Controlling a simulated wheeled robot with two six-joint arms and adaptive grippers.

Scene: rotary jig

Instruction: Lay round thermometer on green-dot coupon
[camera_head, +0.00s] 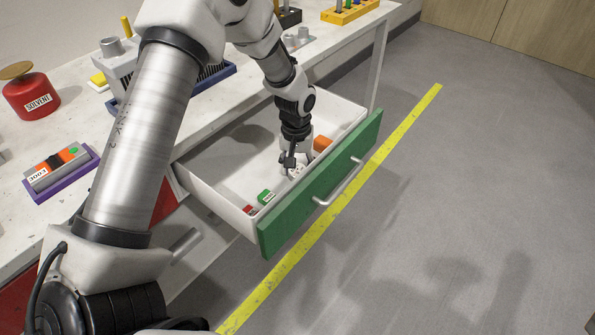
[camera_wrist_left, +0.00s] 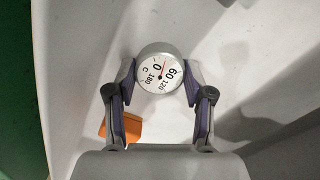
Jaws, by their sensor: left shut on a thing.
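The round thermometer (camera_wrist_left: 160,72) has a white dial with black numbers and a metal rim. My left gripper (camera_wrist_left: 160,84) is shut on it, one finger on each side of the rim, inside the open drawer. In the head view my left gripper (camera_head: 292,164) reaches down into the drawer, and only a small part of the thermometer (camera_head: 296,172) shows under it. An orange piece with a green dot (camera_head: 73,150), which looks like the green-dot coupon, lies with a grey labelled block in a purple tray (camera_head: 66,188) on the bench at left. My right gripper is not in view.
The white drawer (camera_head: 215,178) with a green front (camera_head: 318,190) also holds an orange block (camera_head: 322,143), a green block (camera_head: 265,197) and a red block (camera_head: 249,210). A red solvent can (camera_head: 30,97) and a grey machine (camera_head: 118,62) stand on the bench.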

